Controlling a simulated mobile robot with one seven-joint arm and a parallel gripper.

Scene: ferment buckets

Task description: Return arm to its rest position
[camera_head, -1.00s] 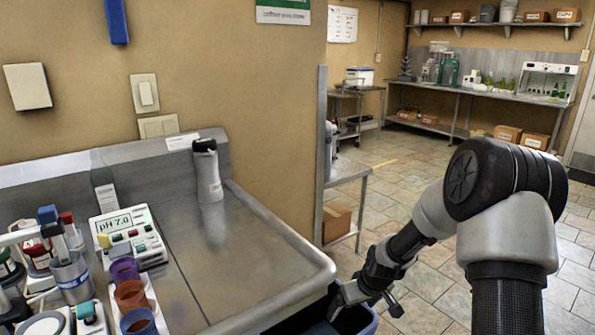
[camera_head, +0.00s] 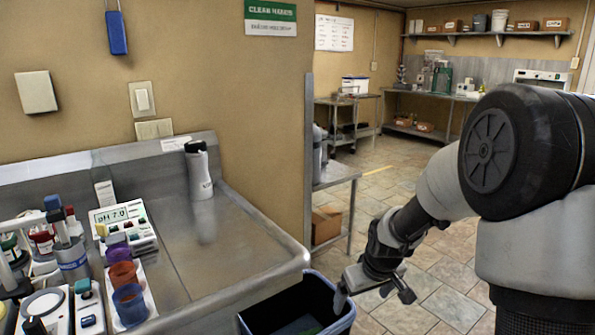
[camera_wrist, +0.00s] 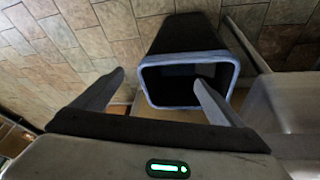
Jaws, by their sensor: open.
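My gripper (camera_head: 374,290) hangs at the lower middle of the head view, beside and partly above the right rim of a dark bin with a blue rim (camera_head: 262,318). Its two fingers are spread apart with nothing between them. In the wrist view the fingers of my gripper (camera_wrist: 160,88) are also apart, and the bin's pale blue rim (camera_wrist: 188,57) shows beyond them. The right finger overlaps the bin's opening in that view. Something green lies in the bin in the head view, too little of it showing to tell what.
A steel counter (camera_head: 235,250) stands left of the bin, holding a pH meter (camera_head: 122,225), coloured cups (camera_head: 123,275) and a dispenser bottle (camera_head: 199,170). A steel shelf cart (camera_head: 336,176) stands behind. Tiled floor (camera_head: 425,285) is open to the right.

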